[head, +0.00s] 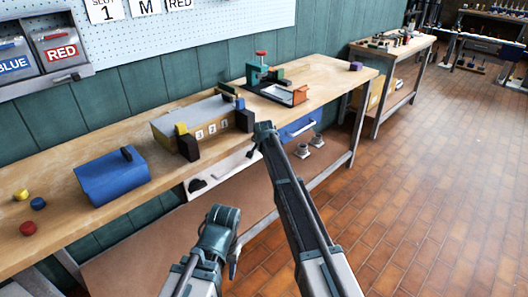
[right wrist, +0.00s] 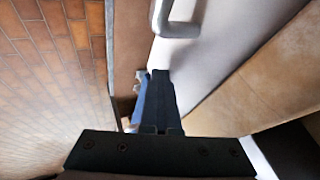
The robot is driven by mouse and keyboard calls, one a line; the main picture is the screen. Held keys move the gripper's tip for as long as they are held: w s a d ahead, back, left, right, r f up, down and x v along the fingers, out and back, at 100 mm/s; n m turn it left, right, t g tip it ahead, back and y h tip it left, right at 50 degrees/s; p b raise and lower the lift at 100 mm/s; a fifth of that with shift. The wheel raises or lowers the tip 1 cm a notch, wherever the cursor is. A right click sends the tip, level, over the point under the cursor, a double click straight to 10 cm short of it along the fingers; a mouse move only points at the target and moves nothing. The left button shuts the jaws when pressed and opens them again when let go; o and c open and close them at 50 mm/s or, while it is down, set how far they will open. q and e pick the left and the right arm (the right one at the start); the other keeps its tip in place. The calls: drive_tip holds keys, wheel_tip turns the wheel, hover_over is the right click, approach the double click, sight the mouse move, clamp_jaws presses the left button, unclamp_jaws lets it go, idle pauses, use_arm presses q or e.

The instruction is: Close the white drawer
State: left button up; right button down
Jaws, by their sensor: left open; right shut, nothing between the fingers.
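My left gripper (head: 222,222) is open and empty, lower in the picture, apart from the drawer.
The workbench (head: 60,215) carries a blue box (head: 112,178), a grey-yellow labelled box (head: 195,122) and a green device (head: 262,75). A blue drawer (head: 298,130) is right of my right gripper. Tiled floor (head: 420,190) at the right is clear.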

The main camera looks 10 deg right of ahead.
drive_tip(key=shift+w+a+r, duration=0.1)
drive_tip(key=shift+w+a, duration=0.15)
drive_tip(key=shift+w, duration=0.05)
drive_tip(key=s+d+r+p, duration=0.2)
drive_tip(key=s+r+p, duration=0.5)
drive_tip(key=s+p, duration=0.1)
drive_tip(key=shift+s+d+r, duration=0.4)
drive_tip(key=shift+s, duration=0.5)
drive_tip(key=s+a+r+n+g+p, duration=0.1)
drive_tip(key=s+n, duration=0.3)
drive_tip(key=s, duration=1)
drive_tip(key=s+a+n+g+p, duration=0.3)
drive_tip(key=s+n+g, duration=0.1)
drive_tip(key=s, duration=1)
drive_tip(key=s+a+r+n+g+h+p, duration=0.1)
drive_tip(key=s+n, duration=0.4)
drive_tip(key=s, duration=0.9)
drive_tip(key=shift+a+r+g+p, duration=0.35)
drive_tip(key=shift+a+g+p, duration=0.4)
drive_tip(key=shift+p, duration=0.3)
